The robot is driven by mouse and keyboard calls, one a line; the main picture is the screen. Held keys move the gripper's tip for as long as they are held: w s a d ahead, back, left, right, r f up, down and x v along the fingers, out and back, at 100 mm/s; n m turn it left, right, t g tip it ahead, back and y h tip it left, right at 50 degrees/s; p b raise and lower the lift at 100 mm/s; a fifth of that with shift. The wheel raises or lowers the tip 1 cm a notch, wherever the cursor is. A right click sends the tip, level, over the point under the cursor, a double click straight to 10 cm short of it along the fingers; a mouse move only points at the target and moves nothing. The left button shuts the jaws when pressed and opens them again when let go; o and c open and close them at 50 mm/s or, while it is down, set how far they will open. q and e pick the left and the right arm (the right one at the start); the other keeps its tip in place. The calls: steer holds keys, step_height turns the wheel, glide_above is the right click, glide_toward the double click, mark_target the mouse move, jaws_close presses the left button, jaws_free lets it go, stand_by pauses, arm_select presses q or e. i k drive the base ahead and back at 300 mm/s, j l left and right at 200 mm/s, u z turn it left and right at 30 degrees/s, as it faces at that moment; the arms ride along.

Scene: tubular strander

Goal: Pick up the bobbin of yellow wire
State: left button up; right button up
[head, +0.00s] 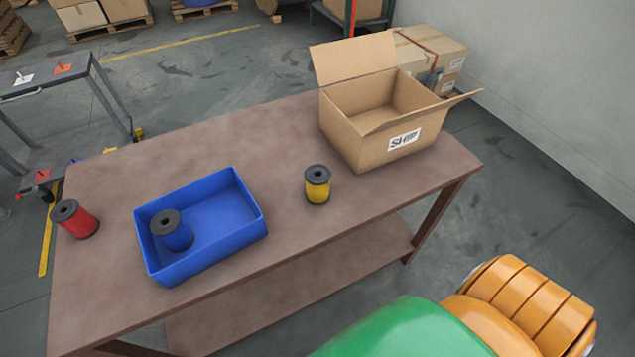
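The bobbin of yellow wire (318,190) stands upright on the brown table (270,150), with black flanges at top and bottom. It is right of the blue tray (258,207) and left of the open cardboard box, apart from both. Neither of my grippers is in the head view, and nothing is touching the bobbin.
A bobbin of blue wire (178,237) stands inside the blue tray. A bobbin of red wire (82,224) is near the table's left edge. The open cardboard box (378,146) marked SHIP stands at the back right. Bare tabletop surrounds the yellow bobbin.

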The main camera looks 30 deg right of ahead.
mark_target(318, 185)
steer(key=j+z, duration=0.2)
steer(key=z, duration=0.2)
steer(key=j+z, duration=0.25)
steer(key=z, duration=0.15)
